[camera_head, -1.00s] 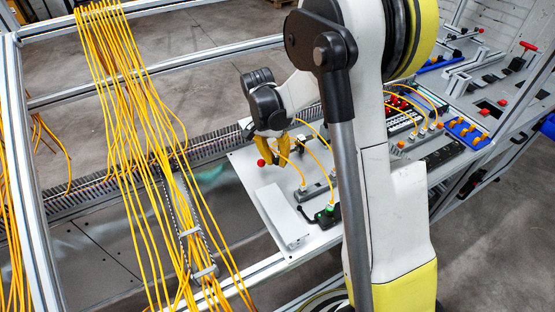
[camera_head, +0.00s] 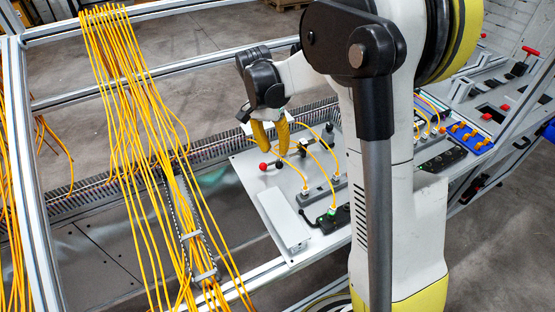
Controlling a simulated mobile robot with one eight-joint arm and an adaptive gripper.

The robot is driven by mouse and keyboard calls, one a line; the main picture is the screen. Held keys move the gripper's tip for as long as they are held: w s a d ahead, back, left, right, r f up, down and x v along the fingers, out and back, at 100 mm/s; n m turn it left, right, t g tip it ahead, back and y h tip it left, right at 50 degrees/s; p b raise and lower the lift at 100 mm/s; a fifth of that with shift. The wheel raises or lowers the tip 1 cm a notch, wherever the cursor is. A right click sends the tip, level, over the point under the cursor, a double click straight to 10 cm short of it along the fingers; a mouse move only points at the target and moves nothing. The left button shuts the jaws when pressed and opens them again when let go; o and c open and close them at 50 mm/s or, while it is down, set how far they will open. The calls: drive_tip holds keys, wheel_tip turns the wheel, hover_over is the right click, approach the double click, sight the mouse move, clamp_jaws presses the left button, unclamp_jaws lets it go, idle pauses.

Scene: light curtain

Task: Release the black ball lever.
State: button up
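My gripper (camera_head: 277,152), with two yellow fingers pointing down, is over the far left part of the grey panel (camera_head: 247,180). A small black ball (camera_head: 279,165), which seems to be the lever's knob, shows just below the fingertips. A red ball lever (camera_head: 263,166) stands just left of it. The fingertips appear above the black ball, but I cannot tell for sure whether they touch it. The gap between the tips is too small to read. The lever's stem is too small to make out.
Yellow cables (camera_head: 322,165) loop up from connectors on the panel right of my gripper. A white box (camera_head: 284,218) and a black handle (camera_head: 308,222) sit at the panel's front. A thick yellow cable bundle (camera_head: 140,130) hangs at left.

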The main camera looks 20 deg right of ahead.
drive_tip(key=shift+w+a+r, duration=0.1)
drive_tip(key=shift+w+r, duration=0.05)
drive_tip(key=shift+r, duration=0.75)
drive_tip(key=shift+w+a+r, duration=0.1)
drive_tip(key=shift+a+r, duration=0.05)
drive_tip(key=shift+r, duration=0.75)
drive_tip(key=shift+w+a+r, duration=0.1)
drive_tip(key=shift+w+r, duration=0.05)
drive_tip(key=shift+r, duration=0.75)
drive_tip(key=s+a+r+n+t, duration=0.1)
drive_tip(key=s+n+t, duration=0.2)
drive_tip(key=s, duration=0.3)
drive_tip(key=s+a+r+n+t+y, duration=0.1)
drive_tip(key=s+a+r+n+t, duration=0.1)
drive_tip(key=s, duration=0.5)
drive_tip(key=s+a+r+n+t, duration=0.2)
drive_tip(key=s+n+t, duration=0.1)
drive_tip(key=s, duration=0.3)
drive_tip(key=shift+s+r+n+t, duration=0.2)
drive_tip(key=shift+n+t, duration=0.2)
drive_tip(key=shift+n, duration=0.5)
